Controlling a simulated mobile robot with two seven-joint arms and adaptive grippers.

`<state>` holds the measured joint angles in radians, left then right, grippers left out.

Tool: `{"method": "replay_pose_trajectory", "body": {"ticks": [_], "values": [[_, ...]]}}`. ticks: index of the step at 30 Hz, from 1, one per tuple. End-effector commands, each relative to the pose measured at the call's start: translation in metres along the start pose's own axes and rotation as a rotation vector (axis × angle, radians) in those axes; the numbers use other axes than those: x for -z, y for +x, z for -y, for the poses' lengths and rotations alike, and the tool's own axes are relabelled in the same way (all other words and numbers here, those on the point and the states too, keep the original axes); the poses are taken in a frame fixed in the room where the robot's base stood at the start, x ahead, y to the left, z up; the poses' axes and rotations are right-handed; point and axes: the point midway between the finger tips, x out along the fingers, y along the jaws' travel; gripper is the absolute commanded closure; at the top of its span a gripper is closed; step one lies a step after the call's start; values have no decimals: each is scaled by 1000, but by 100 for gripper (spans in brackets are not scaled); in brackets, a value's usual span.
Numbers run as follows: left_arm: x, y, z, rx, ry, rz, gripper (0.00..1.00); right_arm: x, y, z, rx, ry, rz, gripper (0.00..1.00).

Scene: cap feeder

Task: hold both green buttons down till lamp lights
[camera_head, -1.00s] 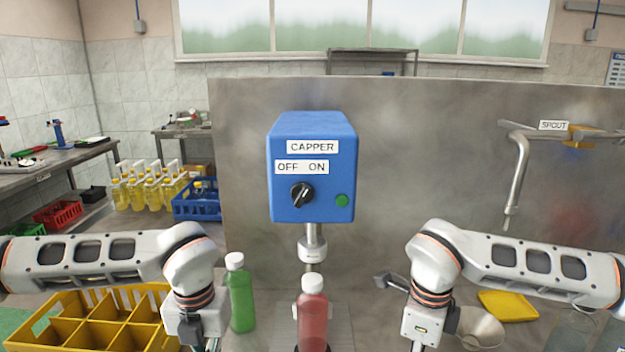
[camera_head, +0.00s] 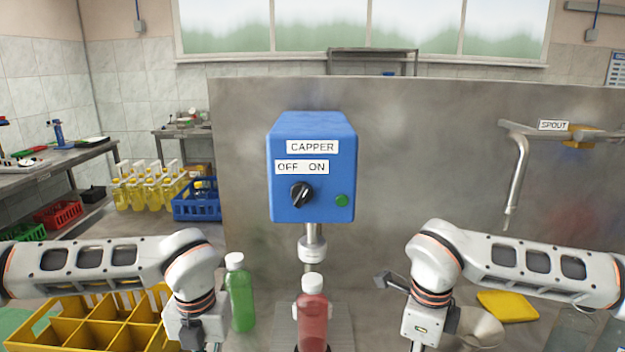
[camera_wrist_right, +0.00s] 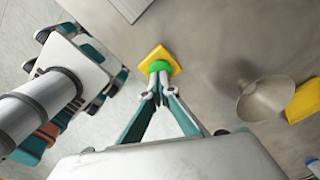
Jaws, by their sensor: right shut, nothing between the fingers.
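In the right wrist view, a round green button (camera_wrist_right: 159,67) sits on a yellow base (camera_wrist_right: 173,62). My right gripper (camera_wrist_right: 162,88) is shut and empty, its fingertips at the button's near edge; whether the button is pressed in cannot be told. In the head view, my left gripper (camera_head: 213,346) is at the bottom edge, its fingertips cut off. The second button does not clearly show. The blue capper box (camera_head: 283,207) has a small dull green round (camera_head: 342,200), lamp or button, not visibly glowing, and a black knob (camera_head: 301,195).
A red bottle (camera_head: 312,315) with a white cap stands under the capper head (camera_head: 312,250). A green bottle (camera_head: 239,295) stands beside my left wrist. A yellow crate (camera_head: 75,320) is at the lower left. A funnel (camera_wrist_right: 265,97) lies right of the button.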

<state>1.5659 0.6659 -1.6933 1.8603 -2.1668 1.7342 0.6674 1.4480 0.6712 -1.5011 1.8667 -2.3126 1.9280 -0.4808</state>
Motion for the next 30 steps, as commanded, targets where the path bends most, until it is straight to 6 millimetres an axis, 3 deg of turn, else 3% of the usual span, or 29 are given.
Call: {"method": "replay_pose_trajectory", "body": {"ticks": [30], "values": [[0,6,0,0,0,0,100,0,0,0,0,0,0,100]]}}
